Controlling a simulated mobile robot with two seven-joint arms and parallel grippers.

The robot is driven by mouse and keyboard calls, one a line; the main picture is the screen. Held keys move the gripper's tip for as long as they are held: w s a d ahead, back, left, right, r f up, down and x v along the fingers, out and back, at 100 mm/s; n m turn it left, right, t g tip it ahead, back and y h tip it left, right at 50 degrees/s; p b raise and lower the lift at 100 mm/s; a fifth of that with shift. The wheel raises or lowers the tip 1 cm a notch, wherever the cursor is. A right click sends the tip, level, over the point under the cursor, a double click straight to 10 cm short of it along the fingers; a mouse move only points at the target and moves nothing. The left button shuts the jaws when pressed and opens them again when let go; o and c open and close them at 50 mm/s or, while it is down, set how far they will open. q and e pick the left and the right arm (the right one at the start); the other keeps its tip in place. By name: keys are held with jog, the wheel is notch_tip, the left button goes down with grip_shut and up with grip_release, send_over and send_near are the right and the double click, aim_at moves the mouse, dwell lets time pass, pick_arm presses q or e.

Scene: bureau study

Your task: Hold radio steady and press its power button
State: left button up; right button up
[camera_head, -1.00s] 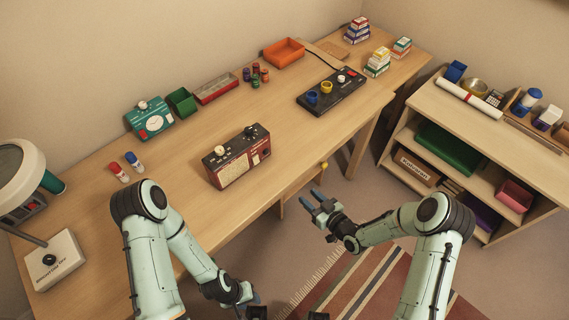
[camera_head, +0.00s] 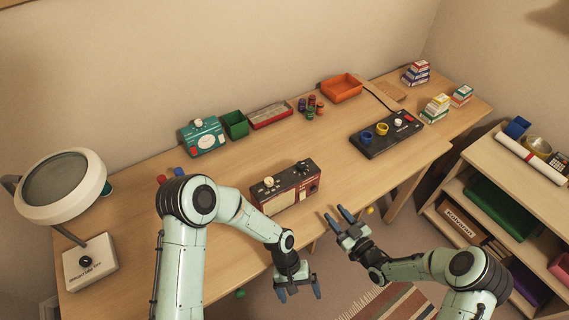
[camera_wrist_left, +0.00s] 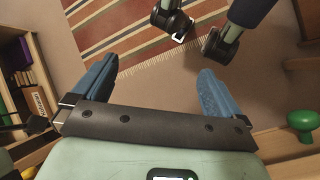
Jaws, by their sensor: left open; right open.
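The radio (camera_head: 284,192), dark red and black with a cream front grille, stands upright on the desk near its front edge. A cream knob and a dark knob show on its top; I cannot tell which is the power button. My left gripper (camera_head: 299,290) is open and empty, pointing down in front of the desk, below the radio. Its spread blue fingers also show in the left wrist view (camera_wrist_left: 152,88), with floor and rug between them. My right gripper (camera_head: 334,220) is open and empty, just right of the radio and apart from it.
A black panel (camera_head: 372,148) with coloured knobs lies right of the radio. A teal device (camera_head: 203,137), green bin (camera_head: 235,124) and orange tray (camera_head: 342,87) stand along the back. A lamp (camera_head: 62,187) is at left. A shelf (camera_head: 470,189) stands right. Desk behind the radio is clear.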

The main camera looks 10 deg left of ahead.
pick_arm(q)
jog(key=w+d+r+m+y, duration=0.1)
jog(key=w+d+r+y, duration=0.15)
jog(key=r, duration=0.35)
notch_tip(320, 180, up, 20)
jog(key=m+t+y, duration=0.2)
jog(key=m+t, duration=0.3)
jog(key=m, duration=0.5)
send_over(283, 180)
notch_tip(283, 180, down, 13)
jog(key=shift+f, duration=0.15)
